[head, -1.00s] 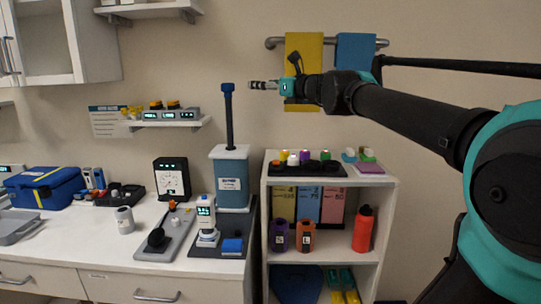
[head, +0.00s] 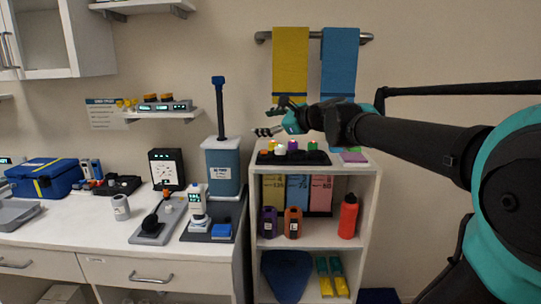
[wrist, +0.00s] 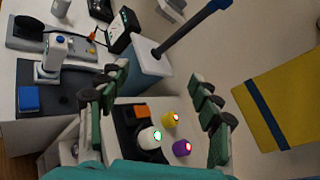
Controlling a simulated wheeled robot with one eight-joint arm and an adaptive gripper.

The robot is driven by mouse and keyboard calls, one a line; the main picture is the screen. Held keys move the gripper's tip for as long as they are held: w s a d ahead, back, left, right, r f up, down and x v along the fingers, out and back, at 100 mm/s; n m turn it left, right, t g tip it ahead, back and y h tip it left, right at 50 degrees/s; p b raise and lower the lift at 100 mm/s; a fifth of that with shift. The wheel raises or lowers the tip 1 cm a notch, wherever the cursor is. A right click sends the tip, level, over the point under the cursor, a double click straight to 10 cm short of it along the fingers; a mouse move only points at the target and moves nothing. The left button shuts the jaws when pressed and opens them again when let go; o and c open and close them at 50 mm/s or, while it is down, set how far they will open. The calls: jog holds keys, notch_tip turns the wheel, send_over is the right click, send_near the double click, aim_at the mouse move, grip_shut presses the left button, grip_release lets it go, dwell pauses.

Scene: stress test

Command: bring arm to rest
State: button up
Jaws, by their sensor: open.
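My gripper (head: 268,132) is held out in front of the wall, just above the top of the white shelf unit (head: 371,190). In the wrist view my gripper (wrist: 160,98) has its two green-padded fingers spread wide, with nothing between the pads. Below and beyond the fingers sits a black tray (head: 316,159) with several small coloured-top items, among them a white one (wrist: 150,137), a yellow one (wrist: 170,118) and a purple one (wrist: 181,148). The fingers look apart from these items.
A tall blue-grey container (head: 222,170) with an upright dark blue rod (head: 221,110) stands left of my gripper. Yellow (head: 290,65) and blue (head: 339,62) towels hang above on a rail. The counter (head: 90,228) holds a blue bag (head: 42,180) and several instruments.

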jog(key=s+d+f+n+g+h, duration=0.1)
jog(key=s+d+f+n, duration=0.2)
jog(key=f, duration=0.5)
jog(key=s+d+f+n+g+h, duration=0.1)
jog(key=s+f+n+h, duration=0.2)
jog(key=f, duration=0.5)
jog(key=s+d+f+n+g, duration=0.25)
jog(key=f+n, duration=0.25)
jog(key=f, duration=0.3)
jog(key=s+d+f+n+g+h, duration=0.1)
jog(key=s+d+f+n+h, duration=0.2)
jog(key=s+d+f, duration=0.4)
jog(key=s+d+f+n+g+h, duration=0.1)
jog(key=s+d+f+n+h, duration=0.3)
jog(key=s+f, duration=0.5)
jog(key=d+f+n, duration=0.2)
jog(key=d, duration=0.1)
jog(key=shift+f, duration=0.25)
